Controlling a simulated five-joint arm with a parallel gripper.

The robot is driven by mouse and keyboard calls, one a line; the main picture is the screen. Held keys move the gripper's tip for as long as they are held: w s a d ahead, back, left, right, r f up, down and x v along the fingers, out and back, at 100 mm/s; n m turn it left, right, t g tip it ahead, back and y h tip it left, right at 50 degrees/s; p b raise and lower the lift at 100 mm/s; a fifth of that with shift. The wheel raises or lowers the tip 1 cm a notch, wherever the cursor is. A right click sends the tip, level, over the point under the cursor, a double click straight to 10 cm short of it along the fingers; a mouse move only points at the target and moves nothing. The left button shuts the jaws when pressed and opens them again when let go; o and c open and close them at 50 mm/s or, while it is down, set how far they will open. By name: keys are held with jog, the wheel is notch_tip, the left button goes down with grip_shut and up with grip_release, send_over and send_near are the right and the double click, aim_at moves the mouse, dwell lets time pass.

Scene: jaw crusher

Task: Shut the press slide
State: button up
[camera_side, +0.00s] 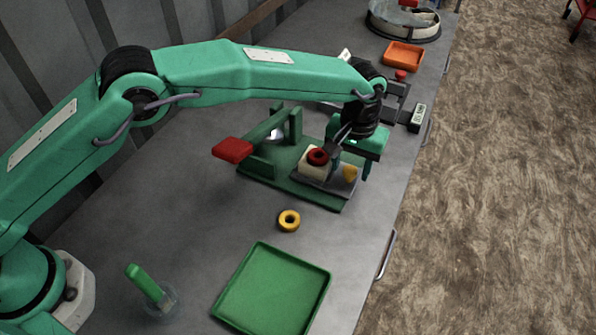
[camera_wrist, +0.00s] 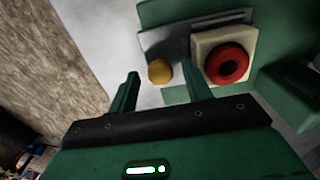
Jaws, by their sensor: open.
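The press has a green base (camera_side: 325,203) with upright green posts and a lever with a red handle (camera_side: 232,149). Its grey slide plate (camera_side: 322,186) sits out at the right end of the base, away from the posts. The plate carries a cream block (camera_side: 308,171) with a red ring (camera_side: 317,156) in it, and a yellow knob (camera_side: 350,173). In the wrist view the yellow knob (camera_wrist: 160,71) lies between and just beyond the open fingers of my gripper (camera_wrist: 160,80), with the red ring (camera_wrist: 228,65) to its right. My gripper (camera_side: 350,160) is empty above the plate's outer end.
A yellow ring (camera_side: 289,220) and a green tray (camera_side: 272,290) are on the grey bench in front of the press. An orange tray (camera_side: 403,55) and a round bowl (camera_side: 402,22) are behind.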

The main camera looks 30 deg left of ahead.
grip_shut()
jog(key=shift+a, duration=0.15)
jog(key=a, duration=1.1)
jog(key=shift+w+a+r, duration=0.1)
jog(key=shift+a, duration=0.15)
grip_release()
jog(key=shift+d, duration=0.1)
